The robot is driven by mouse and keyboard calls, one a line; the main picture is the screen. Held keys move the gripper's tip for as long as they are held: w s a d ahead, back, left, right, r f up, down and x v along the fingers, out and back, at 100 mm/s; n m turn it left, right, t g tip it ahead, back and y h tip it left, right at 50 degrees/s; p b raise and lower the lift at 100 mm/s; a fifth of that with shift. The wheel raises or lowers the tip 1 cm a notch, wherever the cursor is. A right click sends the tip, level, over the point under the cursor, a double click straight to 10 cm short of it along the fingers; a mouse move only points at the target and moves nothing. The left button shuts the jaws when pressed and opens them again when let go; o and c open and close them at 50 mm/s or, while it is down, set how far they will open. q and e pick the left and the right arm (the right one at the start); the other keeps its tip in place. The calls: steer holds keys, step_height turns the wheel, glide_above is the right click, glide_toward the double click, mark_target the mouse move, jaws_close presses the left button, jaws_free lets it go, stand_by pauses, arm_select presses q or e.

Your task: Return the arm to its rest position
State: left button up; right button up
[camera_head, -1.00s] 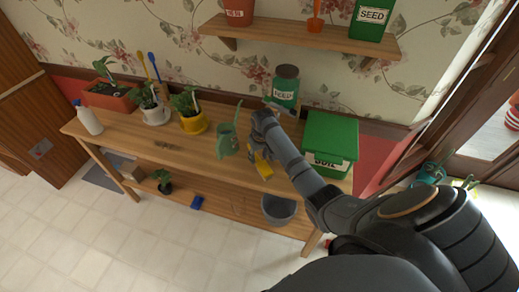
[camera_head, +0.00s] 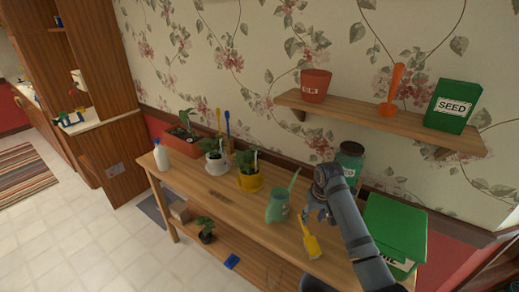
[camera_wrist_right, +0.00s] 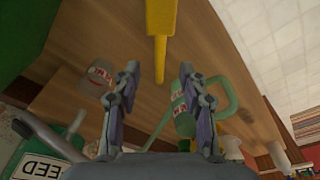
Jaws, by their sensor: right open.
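My right arm reaches in from the bottom right of the head view. Its gripper (camera_head: 318,213) hangs over the workbench (camera_head: 228,199), between the green watering can (camera_head: 278,207) and the seed jar (camera_head: 350,164). In the right wrist view the two fingers (camera_wrist_right: 160,75) stand apart with nothing gripped between them. A yellow hand tool (camera_head: 311,244) is just below the gripper in the head view, near the front edge of the bench. It also shows in the wrist view (camera_wrist_right: 161,30), beyond the fingertips. My left gripper is not in view.
A green soil box (camera_head: 396,222) stands right of my forearm. Potted plants (camera_head: 249,180) and a white bottle (camera_head: 161,157) stand to the left. A wall shelf (camera_head: 375,122) above holds a red pot (camera_head: 315,84) and a seed box (camera_head: 452,106). Floor at left is clear.

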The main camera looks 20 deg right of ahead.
steer(key=n, duration=0.1)
glide_above(310, 257)
steer(key=s+a, duration=0.2)
steer(key=s, duration=0.1)
step_height(310, 257, down, 6)
steer(key=s+a+r+t, duration=0.1)
steer(key=s+a, duration=0.1)
steer(key=s, duration=0.5)
steer(key=s+a+r+t, duration=0.1)
steer(key=s+a, duration=0.1)
steer(key=s, duration=0.5)
step_height(310, 257, down, 26)
steer(key=s+d+r+g, duration=0.1)
steer(key=d, duration=0.2)
steer(key=s+d+f+g, duration=0.1)
steer(key=s+f, duration=1.8)
steer(key=shift+s+g+h+b, duration=0.3)
steer(key=shift+s+b, duration=0.05)
steer(key=shift+b, duration=0.1)
